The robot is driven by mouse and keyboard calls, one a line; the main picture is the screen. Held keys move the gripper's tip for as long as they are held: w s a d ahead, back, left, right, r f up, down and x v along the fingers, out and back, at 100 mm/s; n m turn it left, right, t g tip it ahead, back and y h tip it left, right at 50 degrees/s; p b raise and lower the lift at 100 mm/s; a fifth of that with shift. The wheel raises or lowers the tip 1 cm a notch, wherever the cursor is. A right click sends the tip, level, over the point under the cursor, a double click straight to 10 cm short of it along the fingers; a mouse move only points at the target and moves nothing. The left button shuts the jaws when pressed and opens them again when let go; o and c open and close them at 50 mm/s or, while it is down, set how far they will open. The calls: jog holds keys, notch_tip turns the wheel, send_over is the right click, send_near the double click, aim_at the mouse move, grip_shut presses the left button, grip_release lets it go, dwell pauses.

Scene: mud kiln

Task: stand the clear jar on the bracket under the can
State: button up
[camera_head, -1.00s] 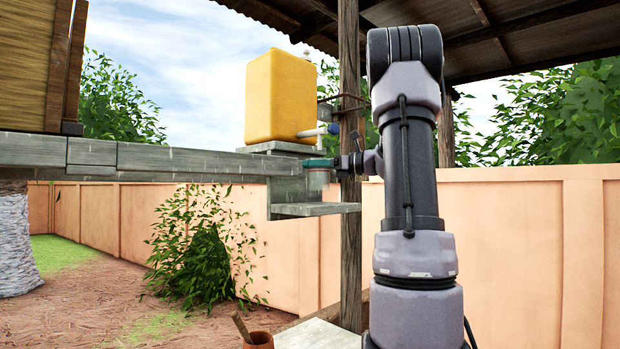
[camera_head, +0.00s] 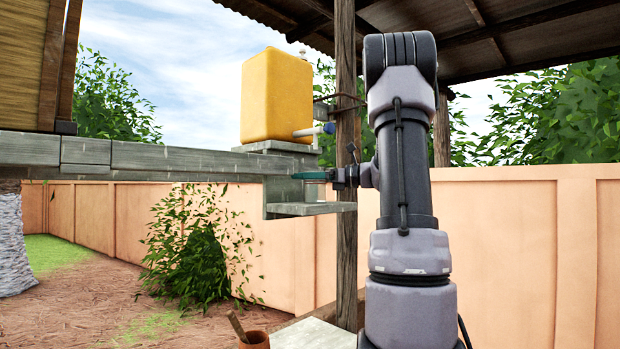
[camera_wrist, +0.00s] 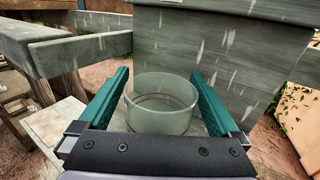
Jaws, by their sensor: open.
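The yellow can (camera_head: 276,97) stands on the upper ledge, with a pipe and blue tap low on its right side. The bracket (camera_head: 300,210) is the grey shelf below and to the right of that ledge. The clear jar (camera_wrist: 160,110) is upright with its open mouth up, between my gripper's (camera_wrist: 160,75) two teal fingers. The fingers are open, with small gaps to the jar. In the head view the jar (camera_head: 314,193) appears to stand on the bracket below the tap; my gripper (camera_head: 312,175) is level with its rim and hides part of it.
A wooden post (camera_head: 347,250) rises right behind the bracket, close to my gripper. A grey block wall (camera_wrist: 215,60) is just beyond the jar in the wrist view. A clay pot with a stick (camera_head: 254,340) sits low, beside a pale slab (camera_head: 312,335).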

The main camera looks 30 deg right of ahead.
jog(key=v, duration=1.2)
jog(key=shift+r, duration=0.1)
